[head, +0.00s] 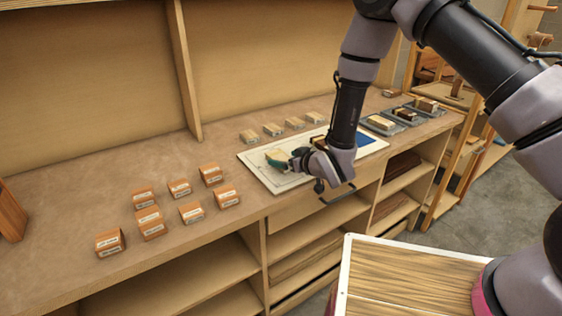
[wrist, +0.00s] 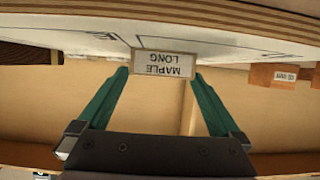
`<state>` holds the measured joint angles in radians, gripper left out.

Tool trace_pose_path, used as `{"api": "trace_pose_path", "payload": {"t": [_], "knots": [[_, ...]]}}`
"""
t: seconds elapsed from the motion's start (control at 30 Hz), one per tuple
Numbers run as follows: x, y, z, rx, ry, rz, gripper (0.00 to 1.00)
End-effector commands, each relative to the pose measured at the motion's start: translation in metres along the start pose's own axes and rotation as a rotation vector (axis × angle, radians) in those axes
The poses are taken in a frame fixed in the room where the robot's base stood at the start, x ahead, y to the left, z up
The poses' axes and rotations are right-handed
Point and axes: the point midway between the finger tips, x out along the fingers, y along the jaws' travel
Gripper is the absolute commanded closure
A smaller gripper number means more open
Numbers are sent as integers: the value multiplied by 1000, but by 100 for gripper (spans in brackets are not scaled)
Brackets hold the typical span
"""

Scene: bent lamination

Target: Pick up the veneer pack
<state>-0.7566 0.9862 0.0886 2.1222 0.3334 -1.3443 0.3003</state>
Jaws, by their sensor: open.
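The veneer pack (wrist: 165,63) shows in the wrist view as a small pale block with a label reading "MAPLE LONG", upside down in the picture. In the head view a pale block (head: 275,154) lies on the white board, partly hidden by my gripper. My gripper (head: 279,160) is low over the board, its teal fingers open. In the wrist view the fingertips of my gripper (wrist: 161,75) stand on either side of the pack's labelled end, with a narrow gap at each side. How far the fingers reach along the pack is unclear.
The white board (head: 257,177) lies on the wooden bench (head: 70,210). Several orange-brown labelled blocks (head: 191,211) stand to its left. Several small pale blocks (head: 273,129) are behind it. Grey trays (head: 385,128) with blocks are at right. A dark block (head: 319,141) sits behind my wrist.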

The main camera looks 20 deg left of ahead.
Motion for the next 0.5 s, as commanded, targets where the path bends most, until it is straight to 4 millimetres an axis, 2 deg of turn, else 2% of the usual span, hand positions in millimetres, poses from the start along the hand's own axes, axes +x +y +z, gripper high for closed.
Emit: {"api": "trace_pose_path", "payload": {"t": [0.1,0.2,0.47,0.5], "knots": [[18,-1,1,-1,1,-1,0],[27,-1,0,-1,2,-1,0],[30,0,0,0,0,-1,0],[29,0,0,0,0,-1,15]]}}
